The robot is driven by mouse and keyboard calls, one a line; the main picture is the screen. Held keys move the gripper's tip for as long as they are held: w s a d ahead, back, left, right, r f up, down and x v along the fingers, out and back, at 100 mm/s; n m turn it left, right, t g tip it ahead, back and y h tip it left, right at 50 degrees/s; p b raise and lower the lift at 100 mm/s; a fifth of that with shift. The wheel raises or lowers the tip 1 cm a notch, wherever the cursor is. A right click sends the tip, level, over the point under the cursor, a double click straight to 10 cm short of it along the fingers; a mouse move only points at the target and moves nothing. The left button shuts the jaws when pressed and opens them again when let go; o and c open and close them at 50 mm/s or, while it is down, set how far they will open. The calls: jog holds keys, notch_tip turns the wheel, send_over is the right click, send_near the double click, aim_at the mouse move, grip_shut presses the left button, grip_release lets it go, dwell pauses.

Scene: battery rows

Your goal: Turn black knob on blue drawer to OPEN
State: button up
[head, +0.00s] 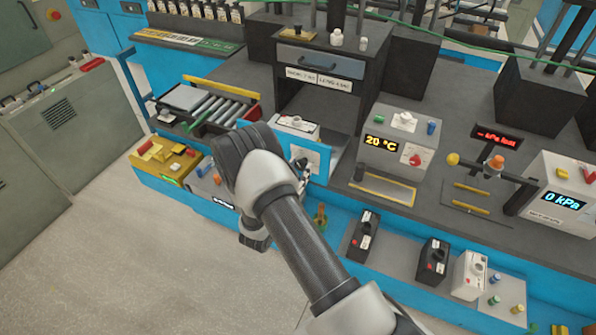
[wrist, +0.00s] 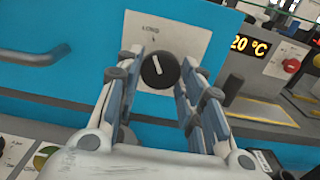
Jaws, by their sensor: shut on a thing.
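The black knob (wrist: 160,71) sits on a pale plate (wrist: 185,32) on the blue drawer front (wrist: 75,25) in the wrist view. Its white pointer line is nearly upright, leaning slightly left. My gripper (wrist: 159,66) is shut on the knob, one finger on each side. In the head view my gripper (head: 301,170) is at the blue front panel (head: 318,158), below a white box (head: 298,126); my arm and gripper hide the knob there.
A grey bar handle (wrist: 35,60) is left of my fingers. A 20 °C display unit (head: 398,145) stands to the right. A roller tray (head: 215,108) and a yellow box (head: 163,160) are at the left. Black batteries (head: 364,236) stand on the lower shelf at right.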

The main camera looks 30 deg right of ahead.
jog(key=shift+n, duration=0.4)
jog(key=shift+c, duration=0.2)
jog(key=n, duration=0.4)
jog(key=shift+n, duration=0.4)
jog(key=n, duration=0.6)
jog(key=shift+s+n, duration=0.1)
jog(key=shift+n, duration=0.2)
jog(key=o, duration=1.1)
jog(key=shift+c, duration=0.2)
jog(key=v, duration=1.2)
